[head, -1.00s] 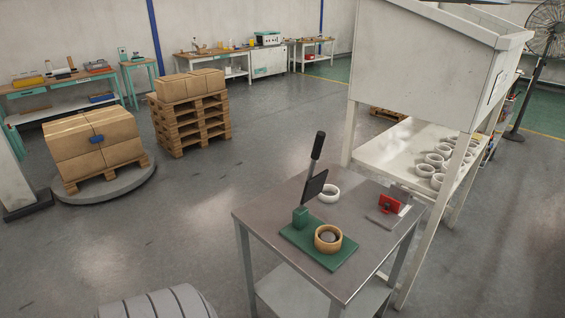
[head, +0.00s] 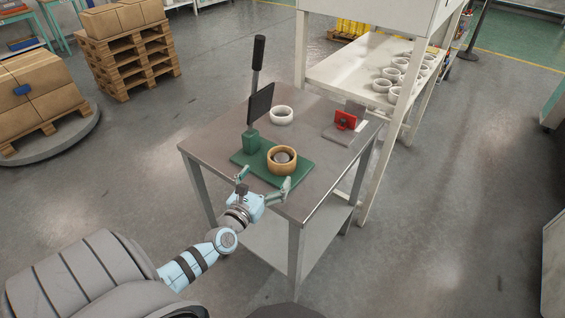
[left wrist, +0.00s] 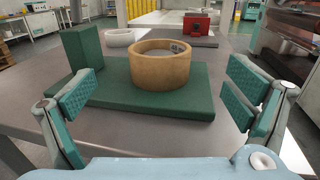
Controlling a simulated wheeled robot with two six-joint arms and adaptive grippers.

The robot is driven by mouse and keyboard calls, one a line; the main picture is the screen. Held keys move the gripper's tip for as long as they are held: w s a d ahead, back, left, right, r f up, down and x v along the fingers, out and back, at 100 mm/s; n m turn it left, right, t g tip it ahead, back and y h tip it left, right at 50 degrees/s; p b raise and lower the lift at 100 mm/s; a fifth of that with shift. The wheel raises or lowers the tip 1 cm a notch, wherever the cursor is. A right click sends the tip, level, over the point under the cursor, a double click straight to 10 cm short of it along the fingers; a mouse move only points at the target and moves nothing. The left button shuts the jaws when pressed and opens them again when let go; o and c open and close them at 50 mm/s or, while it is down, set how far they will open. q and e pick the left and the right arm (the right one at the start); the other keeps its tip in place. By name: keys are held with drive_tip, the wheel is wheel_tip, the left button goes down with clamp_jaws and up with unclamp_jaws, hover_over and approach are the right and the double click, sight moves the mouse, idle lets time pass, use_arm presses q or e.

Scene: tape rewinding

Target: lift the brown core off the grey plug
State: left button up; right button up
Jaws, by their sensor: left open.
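The brown core (head: 272,163) is a short tan ring on the green base (head: 300,177) on the metal table. The grey plug (head: 283,157) shows inside its opening in the head view. In the left wrist view the brown core (left wrist: 160,70) stands upright ahead, centred between the fingers. My left gripper (head: 264,181) is open and empty at the near edge of the base, short of the core and apart from it. Its two fingers (left wrist: 159,98) are spread wide in the left wrist view. My right gripper is out of view.
A white ring (head: 281,115) lies behind. A red device (head: 345,120) sits at the table's right. A white bench (head: 350,66) with several white rings stands beyond.

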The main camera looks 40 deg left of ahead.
sight(276, 163)
use_arm(q)
drive_tip(key=x, duration=0.3)
drive_tip(key=b+x, duration=0.1)
drive_tip(key=x, duration=0.1)
drive_tip(key=b+x, duration=0.1)
drive_tip(key=x, duration=0.2)
drive_tip(key=shift+w+f, duration=0.35)
drive_tip(key=shift+f, duration=0.05)
drive_tip(key=shift+w+a, duration=0.1)
drive_tip(key=shift+w, duration=0.05)
drive_tip(key=c, duration=1.3)
drive_tip(key=shift+r, duration=0.1)
drive_tip(key=shift+c, duration=0.2)
drive_tip(key=shift+r, duration=0.1)
